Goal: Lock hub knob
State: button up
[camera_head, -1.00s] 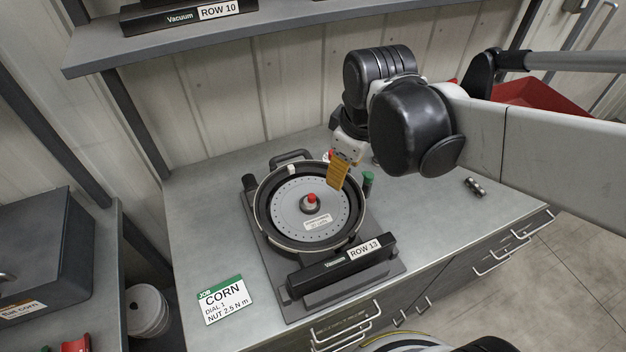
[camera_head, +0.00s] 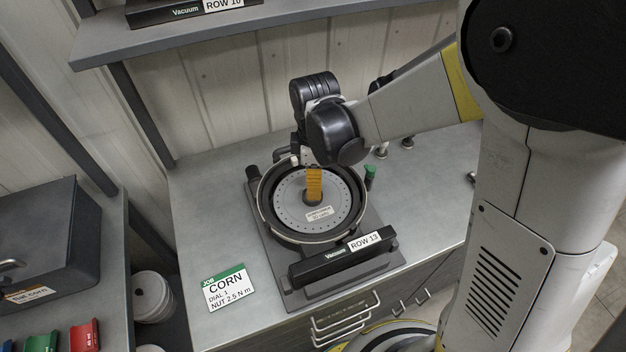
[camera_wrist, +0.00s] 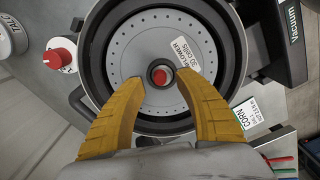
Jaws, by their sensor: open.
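The hub knob (camera_wrist: 160,76) has a red top and a dark round base. It sits at the centre of the grey seed disc (camera_wrist: 123,48), which has a ring of small holes and a white label. The disc lies in the black meter housing (camera_head: 268,227) on the bench. My gripper (camera_wrist: 164,84) has its two yellow fingers spread wide, with the knob just beyond and between the tips. In the head view my gripper (camera_head: 314,190) hangs over the disc centre and hides the knob's red top. I cannot tell whether the fingers touch the knob.
A black bar marked ROW 13 (camera_head: 341,259) lies along the meter's front. A green-topped part (camera_head: 370,175) stands to the right. A red dial (camera_wrist: 55,59) shows in the wrist view. A CORN job card (camera_head: 228,289) lies on the bench (camera_head: 197,224). A shelf (camera_head: 290,27) overhangs the back.

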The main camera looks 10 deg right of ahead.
jog(key=shift+f, duration=0.95)
grip_shut()
